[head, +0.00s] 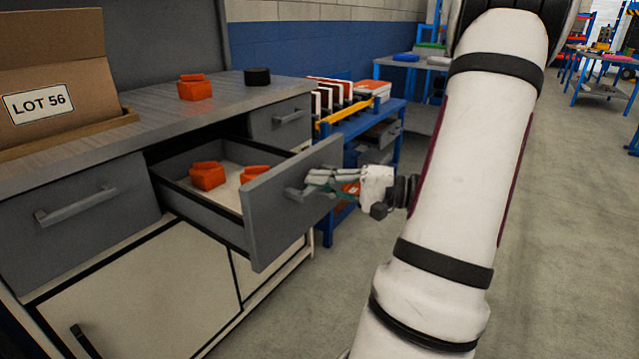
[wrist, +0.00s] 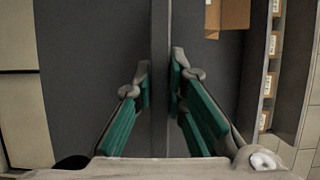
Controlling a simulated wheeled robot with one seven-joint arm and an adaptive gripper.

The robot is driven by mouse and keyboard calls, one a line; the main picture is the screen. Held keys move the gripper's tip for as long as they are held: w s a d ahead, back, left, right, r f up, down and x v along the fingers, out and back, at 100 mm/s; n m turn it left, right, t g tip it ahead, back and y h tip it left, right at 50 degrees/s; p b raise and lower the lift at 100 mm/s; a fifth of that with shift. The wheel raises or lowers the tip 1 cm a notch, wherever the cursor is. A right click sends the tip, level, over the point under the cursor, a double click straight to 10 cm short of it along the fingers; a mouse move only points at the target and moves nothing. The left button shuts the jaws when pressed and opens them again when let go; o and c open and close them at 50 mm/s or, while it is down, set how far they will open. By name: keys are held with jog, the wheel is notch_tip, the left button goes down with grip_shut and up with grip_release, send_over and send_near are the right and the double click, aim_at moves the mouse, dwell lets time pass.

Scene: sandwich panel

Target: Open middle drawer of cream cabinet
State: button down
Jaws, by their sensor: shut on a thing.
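The cream cabinet (head: 150,290) has cream lower doors, grey drawers and a grey top. Its middle drawer (head: 290,205) is pulled well out, and orange objects (head: 207,176) lie inside it. My gripper (head: 318,184) is at the front of this drawer, shut on its bar handle (head: 297,193). In the wrist view the green-padded fingers (wrist: 160,85) stand on either side of the grey handle bar (wrist: 160,60). The exact contact is partly hidden by the fingers. The left drawer (head: 80,205) and the right drawer (head: 280,120) are closed.
A blue rack (head: 370,130) stands behind the open drawer. The floor (head: 560,250) at right is clear.

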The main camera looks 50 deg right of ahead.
jog(key=c, duration=1.6)
grip_release()
jog(key=v, duration=1.2)
